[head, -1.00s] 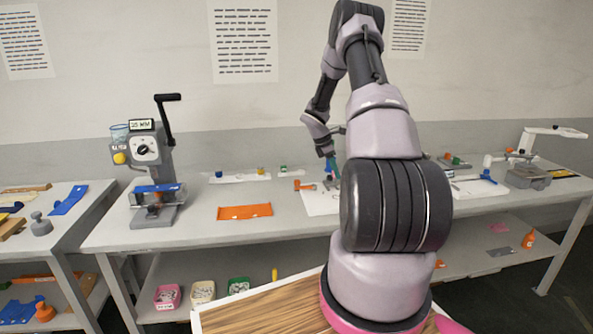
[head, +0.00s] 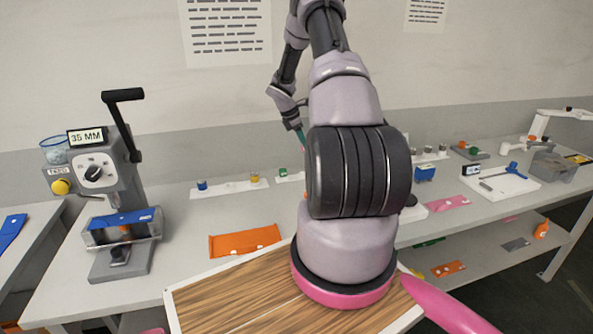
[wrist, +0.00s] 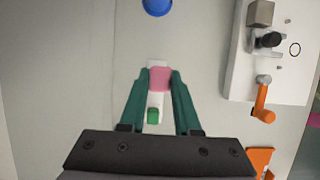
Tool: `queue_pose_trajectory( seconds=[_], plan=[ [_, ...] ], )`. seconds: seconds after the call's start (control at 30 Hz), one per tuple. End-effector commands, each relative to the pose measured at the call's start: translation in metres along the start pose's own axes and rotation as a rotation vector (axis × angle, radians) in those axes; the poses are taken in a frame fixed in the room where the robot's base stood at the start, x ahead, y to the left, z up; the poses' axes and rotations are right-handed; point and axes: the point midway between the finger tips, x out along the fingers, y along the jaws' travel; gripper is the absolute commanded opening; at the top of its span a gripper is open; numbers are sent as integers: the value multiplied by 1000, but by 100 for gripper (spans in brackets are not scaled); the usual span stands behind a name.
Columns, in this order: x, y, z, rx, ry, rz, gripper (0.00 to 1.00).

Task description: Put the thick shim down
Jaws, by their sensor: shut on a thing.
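My gripper (wrist: 160,80), with teal fingers, is shut on a small pink block, which I take to be the thick shim (wrist: 160,78). The shim sits between the fingertips in the wrist view. Below it lies a narrow white strip (wrist: 153,100) with a green piece (wrist: 153,115) on it, partly covered by the shim. I cannot tell whether the shim touches the strip. In the head view only a teal finger (head: 301,137) shows, above the bench; my arm hides the shim there.
A blue round thing (wrist: 157,6) lies beyond the fingertips. A white board (wrist: 240,75) with an orange-handled tool (wrist: 263,100) is at right. In the head view, a press (head: 112,180) stands at the bench's left end, with an orange mat (head: 240,240) right of it.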

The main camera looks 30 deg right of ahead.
Motion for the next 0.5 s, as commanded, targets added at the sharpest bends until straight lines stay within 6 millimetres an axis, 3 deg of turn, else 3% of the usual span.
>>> queue_pose_trajectory(
  seconds=[0.3,0.5],
  plan=[
    [47,-1,-20,-2,1,-3,0],
    [62,0,-26,0,0,-1,0]
  ],
)
